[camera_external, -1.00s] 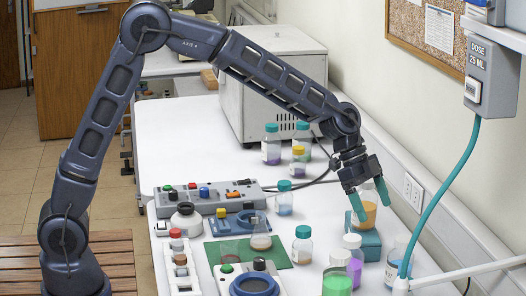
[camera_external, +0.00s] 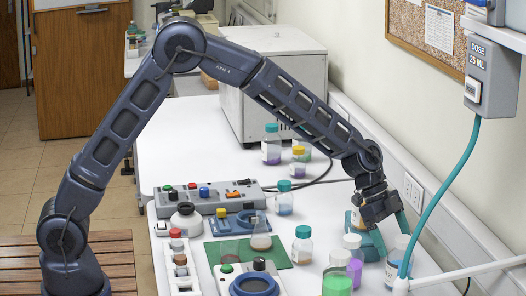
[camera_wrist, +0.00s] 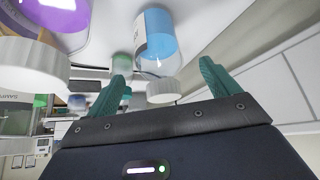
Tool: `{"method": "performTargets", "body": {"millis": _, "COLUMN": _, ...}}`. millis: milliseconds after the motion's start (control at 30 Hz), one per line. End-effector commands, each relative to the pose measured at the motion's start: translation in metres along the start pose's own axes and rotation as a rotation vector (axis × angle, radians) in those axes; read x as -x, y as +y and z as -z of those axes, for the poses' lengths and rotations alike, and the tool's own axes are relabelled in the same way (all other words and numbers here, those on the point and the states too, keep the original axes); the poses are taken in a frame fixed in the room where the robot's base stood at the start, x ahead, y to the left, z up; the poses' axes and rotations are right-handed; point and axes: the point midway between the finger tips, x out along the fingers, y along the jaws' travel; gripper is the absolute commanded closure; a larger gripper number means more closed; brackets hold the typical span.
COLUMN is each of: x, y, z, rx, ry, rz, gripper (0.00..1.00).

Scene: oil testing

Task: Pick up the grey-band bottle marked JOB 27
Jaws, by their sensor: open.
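My gripper (camera_external: 391,240) is open over the right side of the white bench. In the wrist view its two teal fingers (camera_wrist: 163,64) are apart, and a bottle with blue contents and a white cap (camera_wrist: 158,35) shows between and beyond them. It seems to be the blue bottle (camera_external: 396,268) at the right in the external view. The fingers do not visibly grip it. No grey band or JOB 27 mark is readable on any bottle.
A green bottle (camera_external: 337,283) and a purple bottle (camera_external: 354,266) stand close left of my gripper. A teal-capped bottle (camera_external: 302,246) is farther left. A teal hose (camera_external: 441,190) hangs at the right.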

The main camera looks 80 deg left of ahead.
Motion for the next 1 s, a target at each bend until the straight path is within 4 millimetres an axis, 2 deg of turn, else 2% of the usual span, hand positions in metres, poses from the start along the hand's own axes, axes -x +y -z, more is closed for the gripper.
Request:
{"method": "performTargets", "body": {"millis": 267, "x": -0.038, "y": 0.002, "z": 0.002, "rx": 0.002, "ry": -0.001, "rz": -0.002, "gripper": 0.12}}
{"method": "performTargets", "body": {"millis": 533, "x": -0.042, "y": 0.001, "z": 0.002, "rx": 0.001, "ry": -0.001, "rz": 0.000, "gripper": 0.12}}
{"method": "performTargets", "body": {"millis": 567, "x": -0.042, "y": 0.001, "z": 0.002, "rx": 0.001, "ry": -0.001, "rz": 0.000, "gripper": 0.16}}
{"method": "performTargets", "body": {"millis": 800, "x": -0.042, "y": 0.001, "z": 0.002, "rx": 0.001, "ry": -0.001, "rz": 0.000, "gripper": 0.63}}
{"method": "performTargets", "body": {"millis": 867, "x": -0.042, "y": 0.001, "z": 0.002, "rx": 0.001, "ry": 0.000, "rz": 0.000, "gripper": 0.74}}
{"method": "performTargets", "body": {"millis": 1000, "x": -0.041, "y": 0.001, "z": 0.003, "rx": 0.001, "ry": 0.000, "rz": 0.000, "gripper": 0.74}}
